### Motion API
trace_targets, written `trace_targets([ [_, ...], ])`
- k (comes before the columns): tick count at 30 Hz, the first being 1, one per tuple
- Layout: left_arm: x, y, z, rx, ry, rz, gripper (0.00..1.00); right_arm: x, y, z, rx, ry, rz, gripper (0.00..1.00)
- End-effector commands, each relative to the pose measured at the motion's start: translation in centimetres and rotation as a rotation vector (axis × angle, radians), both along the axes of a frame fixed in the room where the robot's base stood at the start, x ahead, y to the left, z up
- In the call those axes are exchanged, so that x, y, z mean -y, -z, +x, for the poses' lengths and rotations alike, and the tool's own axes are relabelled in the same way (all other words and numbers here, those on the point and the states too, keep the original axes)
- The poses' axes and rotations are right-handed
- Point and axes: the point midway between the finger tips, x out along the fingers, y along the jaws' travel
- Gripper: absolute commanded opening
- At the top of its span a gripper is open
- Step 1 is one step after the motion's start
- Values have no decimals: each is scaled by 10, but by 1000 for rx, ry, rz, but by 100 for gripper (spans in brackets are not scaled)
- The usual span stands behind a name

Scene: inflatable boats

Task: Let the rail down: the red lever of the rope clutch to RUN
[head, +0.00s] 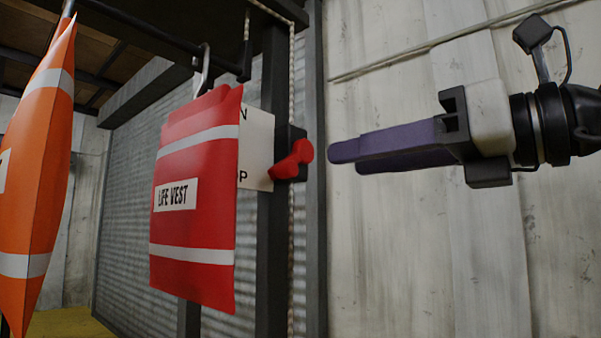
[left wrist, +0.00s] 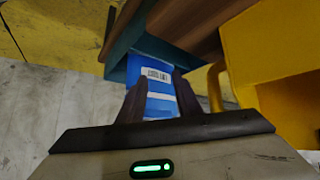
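The red lever (head: 283,166) of the rope clutch sits on a dark body on a dark post in the head view. Its round knob is at the upper right and its other end slants down left. A white plate (head: 257,150) behind it shows only the letter ends "N" above and "P" below; a red life vest hides the rest. My right gripper (head: 343,158), with purple fingers, points left at the lever, with a small gap in the picture. Its fingers overlap, so their opening is unclear. My left gripper (left wrist: 160,95) is open in the left wrist view.
The red life vest (head: 195,240) hangs just left of the clutch, an orange one (head: 40,180) farther left. A rope (head: 291,80) runs along the post. In the left wrist view, a blue labelled thing (left wrist: 155,75) shows between the fingertips, beside yellow structure (left wrist: 270,50).

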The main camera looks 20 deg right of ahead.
Motion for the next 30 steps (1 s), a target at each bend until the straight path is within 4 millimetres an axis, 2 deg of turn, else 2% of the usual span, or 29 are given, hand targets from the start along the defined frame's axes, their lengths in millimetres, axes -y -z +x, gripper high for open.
trace_targets([
  [9,0,-5,-3,-10,2,5,31,-33,-1,47,-4,-7,-1,37],
  [15,-1,-4,-5,-18,3,10,31,-48,-1,70,-3,-6,0,37],
  [20,-1,-5,-4,-16,3,10,31,-54,0,79,-2,-6,0,37],
  [28,0,-7,0,-7,1,8,31,-54,1,80,-2,-6,0,37],
  [30,0,-8,0,-6,1,6,31,-54,1,80,-2,-6,0,25],
])
